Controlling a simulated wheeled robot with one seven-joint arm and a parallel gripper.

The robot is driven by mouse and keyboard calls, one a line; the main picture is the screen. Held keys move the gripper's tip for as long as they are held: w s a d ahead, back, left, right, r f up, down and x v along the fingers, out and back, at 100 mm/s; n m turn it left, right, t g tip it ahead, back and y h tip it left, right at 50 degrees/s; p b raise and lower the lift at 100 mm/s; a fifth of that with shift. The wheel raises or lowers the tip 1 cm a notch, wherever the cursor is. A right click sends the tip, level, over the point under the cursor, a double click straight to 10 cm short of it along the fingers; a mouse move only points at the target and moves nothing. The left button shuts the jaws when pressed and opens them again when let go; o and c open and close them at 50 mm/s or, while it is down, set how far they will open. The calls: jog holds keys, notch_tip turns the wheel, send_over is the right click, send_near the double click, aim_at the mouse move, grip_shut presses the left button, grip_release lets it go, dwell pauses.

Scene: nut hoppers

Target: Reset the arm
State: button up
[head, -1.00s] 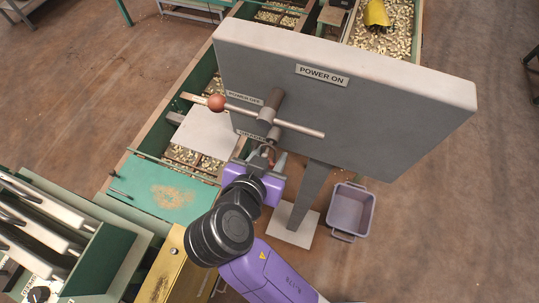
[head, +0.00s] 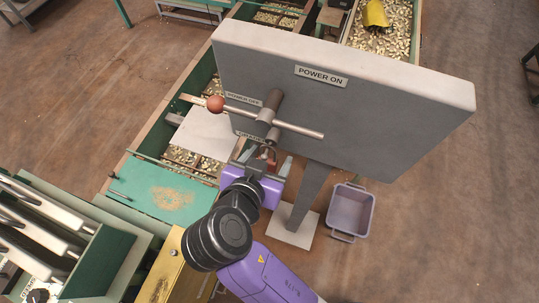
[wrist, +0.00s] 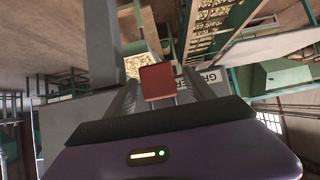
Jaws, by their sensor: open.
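My gripper (head: 268,162) is open just below the lever on the front of a grey power panel (head: 400,105). The lever is a metal crossbar (head: 298,131) with a red-brown ball (head: 216,103) at its left end. A small reddish piece (head: 271,153) hangs between or just beyond my fingertips. In the wrist view a red block (wrist: 157,82) shows in the gap between the two fingers, and I cannot tell whether it touches either.
The panel stands on a grey post (head: 308,195) with a pale base plate (head: 291,229). A lilac bin (head: 351,210) is on the floor to the right. Green-framed nut hoppers and a green plate (head: 165,196) lie left. Open floor is at the far right.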

jog(key=v, duration=0.7)
jog(key=s+d+f+n+y, duration=0.4)
jog(key=d+f, duration=0.3)
jog(key=f, duration=0.4)
jog(key=s+d+r+t, duration=0.2)
jog(key=s+d+r, duration=0.3)
jog(key=s+d, duration=0.2)
jog(key=s+d+r+t, duration=0.2)
jog(key=s+d+r, duration=0.3)
jog(key=s+d, duration=0.3)
jog(key=shift+s+d+r, duration=0.2)
jog(key=shift+s+r, duration=0.15)
jog(key=shift+s, duration=0.35)
